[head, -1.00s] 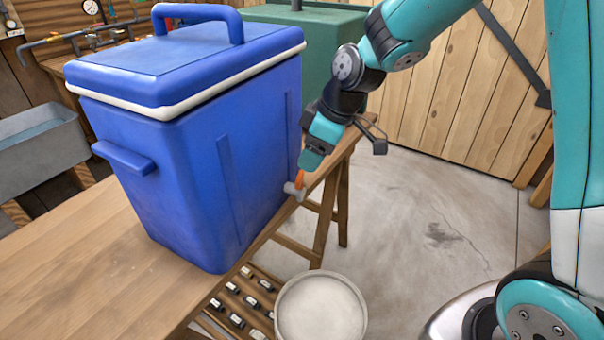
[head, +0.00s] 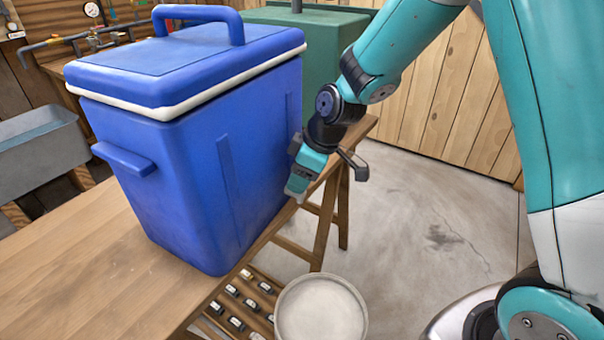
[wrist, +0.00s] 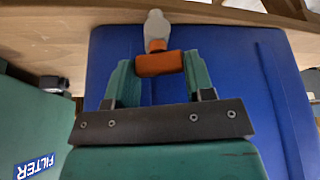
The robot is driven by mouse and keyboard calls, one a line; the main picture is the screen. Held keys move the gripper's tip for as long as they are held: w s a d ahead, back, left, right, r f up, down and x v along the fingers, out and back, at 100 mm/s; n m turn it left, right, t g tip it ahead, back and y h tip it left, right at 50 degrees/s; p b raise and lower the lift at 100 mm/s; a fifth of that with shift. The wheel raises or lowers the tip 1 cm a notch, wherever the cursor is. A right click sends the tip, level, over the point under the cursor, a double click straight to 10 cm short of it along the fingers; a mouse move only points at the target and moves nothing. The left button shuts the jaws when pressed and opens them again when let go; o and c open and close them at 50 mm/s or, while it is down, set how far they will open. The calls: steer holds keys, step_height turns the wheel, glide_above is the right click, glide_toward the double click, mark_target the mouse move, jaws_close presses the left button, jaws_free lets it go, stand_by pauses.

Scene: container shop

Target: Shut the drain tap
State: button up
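The blue cooler (head: 190,170) with a white-rimmed lid stands on the wooden bench. Its drain tap has a pale grey body (wrist: 156,28) and an orange handle (wrist: 158,63), which lies crosswise in the wrist view. My gripper (wrist: 160,68) has its two green fingers well apart, with the orange handle between or just beyond their tips. I cannot tell whether either finger touches it. In the head view, my gripper (head: 296,190) is low at the cooler's right side and hides the tap.
A round pale tub (head: 320,310) stands on the floor below the bench's edge. A rack with several small items (head: 240,305) is under the bench (head: 90,265). A green box marked FILTER (wrist: 35,125) stands beside the cooler. Floor to the right is clear.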

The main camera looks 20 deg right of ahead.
steer(key=shift+m+t+h, duration=0.4)
steer(key=shift+m+t, duration=0.1)
steer(key=shift+m, duration=1.1)
steer(key=o, duration=0.6)
steer(key=shift+o, duration=0.2)
steer(key=shift+r, duration=0.1)
steer(key=p+v, duration=0.1)
steer(key=v, duration=1.6)
steer(key=shift+r, duration=0.2)
steer(key=shift+w, duration=0.1)
